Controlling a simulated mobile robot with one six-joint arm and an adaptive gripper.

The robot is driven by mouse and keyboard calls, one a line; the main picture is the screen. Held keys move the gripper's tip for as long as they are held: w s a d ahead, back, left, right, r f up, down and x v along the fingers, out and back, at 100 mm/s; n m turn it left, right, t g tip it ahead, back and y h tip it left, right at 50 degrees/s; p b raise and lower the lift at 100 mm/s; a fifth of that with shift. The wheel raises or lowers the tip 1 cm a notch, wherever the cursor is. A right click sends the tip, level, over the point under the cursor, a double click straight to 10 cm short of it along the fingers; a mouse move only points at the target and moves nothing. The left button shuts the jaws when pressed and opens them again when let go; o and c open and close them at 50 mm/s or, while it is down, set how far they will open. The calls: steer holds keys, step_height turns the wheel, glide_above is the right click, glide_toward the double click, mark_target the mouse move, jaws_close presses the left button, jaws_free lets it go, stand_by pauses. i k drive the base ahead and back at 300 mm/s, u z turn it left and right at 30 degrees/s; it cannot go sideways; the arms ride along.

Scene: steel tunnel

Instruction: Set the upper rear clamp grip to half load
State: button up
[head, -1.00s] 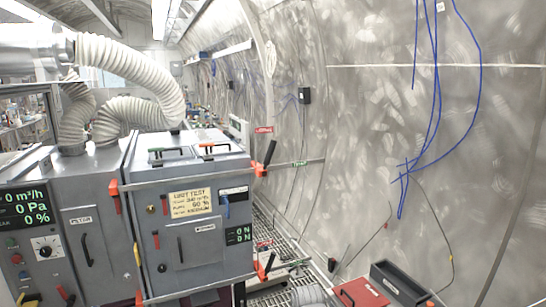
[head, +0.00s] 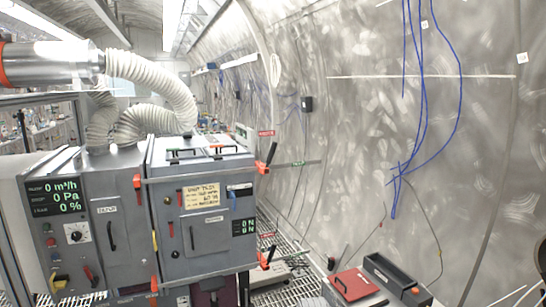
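A grey filter housing (head: 215,262) stands left of centre, with orange-red clamps at its corners. The clamp at its upper right corner (head: 262,167) has a black grip (head: 271,153) angled up and to the right; it looks like the upper rear one. Another clamp (head: 137,182) is at the upper left, and one with a black grip (head: 266,261) is at the lower right. A small green display (head: 244,227) seems to read 0 N on two lines. A handwritten yellow note (head: 201,197) is on the front; its small text is unclear. My gripper is not in view.
A control panel (head: 60,215) at left shows 0 m³/h, 0 Pa and 0 %. A white hose (head: 160,75) arches above. A red box (head: 354,284) and a dark open tray (head: 392,275) are low at right. Blue cables (head: 423,110) hang along the wall.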

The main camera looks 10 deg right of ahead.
mark_target(273, 148)
steer(key=u, duration=0.35)
steer(key=i, duration=1.3)
steer(key=z, duration=0.45)
